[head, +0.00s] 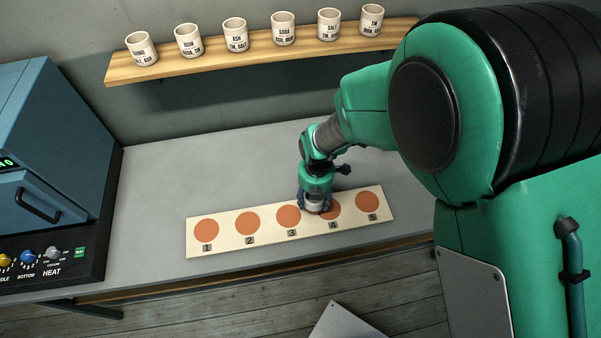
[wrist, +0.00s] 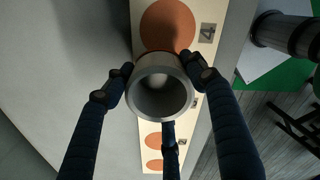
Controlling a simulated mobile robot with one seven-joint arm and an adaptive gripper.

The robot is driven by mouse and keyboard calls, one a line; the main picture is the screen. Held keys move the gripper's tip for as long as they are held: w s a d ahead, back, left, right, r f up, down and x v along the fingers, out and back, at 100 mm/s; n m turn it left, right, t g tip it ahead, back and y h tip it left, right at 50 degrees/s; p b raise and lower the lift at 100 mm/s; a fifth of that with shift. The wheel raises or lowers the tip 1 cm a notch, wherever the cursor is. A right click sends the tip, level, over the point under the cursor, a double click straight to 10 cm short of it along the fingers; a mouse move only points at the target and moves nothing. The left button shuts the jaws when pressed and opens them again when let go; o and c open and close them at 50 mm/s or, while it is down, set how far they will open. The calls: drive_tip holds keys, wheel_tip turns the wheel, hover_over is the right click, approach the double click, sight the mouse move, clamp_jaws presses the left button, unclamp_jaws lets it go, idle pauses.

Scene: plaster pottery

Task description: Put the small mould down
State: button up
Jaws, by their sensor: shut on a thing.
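My gripper (head: 315,203) is shut on the small mould, a pale grey hollow cylinder, low over the board. In the wrist view my gripper's fingers (wrist: 160,88) press round the mould (wrist: 160,106), whose open end faces the camera. In the head view the mould (head: 314,207) is mostly hidden by the fingers. It appears upright, between disc 3 (head: 287,218) and disc 4 (head: 333,211), covering part of disc 4. I cannot tell whether it touches the board.
The cream board (head: 268,241) bears a row of numbered terracotta discs on the grey bench (head: 190,170). A blue kiln (head: 50,150) stands at left. A wooden shelf (head: 205,68) with several labelled white cups runs along the wall. Bench behind the board is clear.

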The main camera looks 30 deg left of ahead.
drive_tip(key=shift+s+a, duration=0.15)
drive_tip(key=shift+a, duration=0.1)
drive_tip(key=w+a, duration=0.3)
drive_tip(key=a, duration=0.1)
drive_tip(key=w+a+f+b, duration=0.1)
drive_tip(key=w+a, duration=0.2)
drive_tip(key=w, duration=0.1)
drive_tip(key=w+a, duration=0.3)
drive_tip(key=a, duration=0.1)
drive_tip(key=shift+w+a+f, duration=0.25)
drive_tip(key=shift+w+a, duration=0.1)
drive_tip(key=shift+f+b, duration=0.45)
drive_tip(key=shift+f, duration=1.3)
drive_tip(key=shift+f, duration=0.1)
drive_tip(key=o, duration=1.8)
